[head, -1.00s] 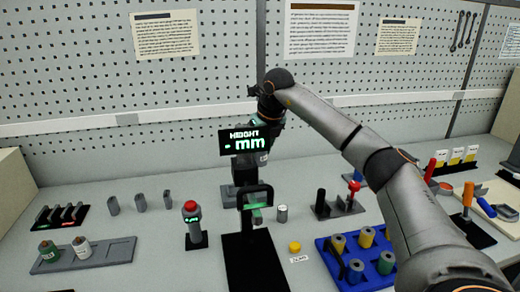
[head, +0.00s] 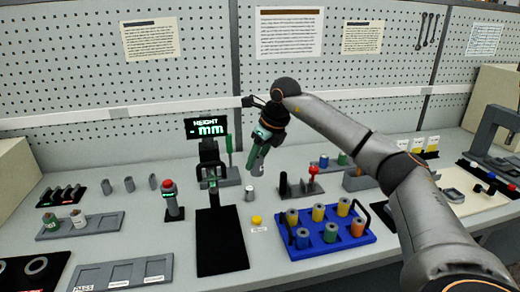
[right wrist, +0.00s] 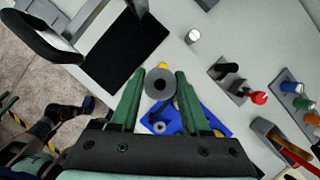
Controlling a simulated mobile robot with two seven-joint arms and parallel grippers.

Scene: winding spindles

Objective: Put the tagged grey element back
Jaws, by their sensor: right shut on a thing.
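My right gripper (head: 256,166) is in the air just right of the height gauge (head: 209,180), its fingers pointing down. In the right wrist view its green fingers (right wrist: 160,88) are shut on a grey round element (right wrist: 160,77) with a dark centre hole. In the head view the fingers largely hide this element, and I cannot make out a tag on it. The blue tray (head: 318,246) holds several grey-topped elements with coloured sides. It also shows below the held element in the right wrist view (right wrist: 207,121). My left gripper is not in view.
A small grey cylinder (head: 250,194) and a yellow button (head: 257,219) stand between gauge and tray. A red-topped post (head: 173,200) stands left of the gauge. A black stand with a red knob (head: 313,171) is behind the tray. A black mat (head: 221,243) lies in front of the gauge.

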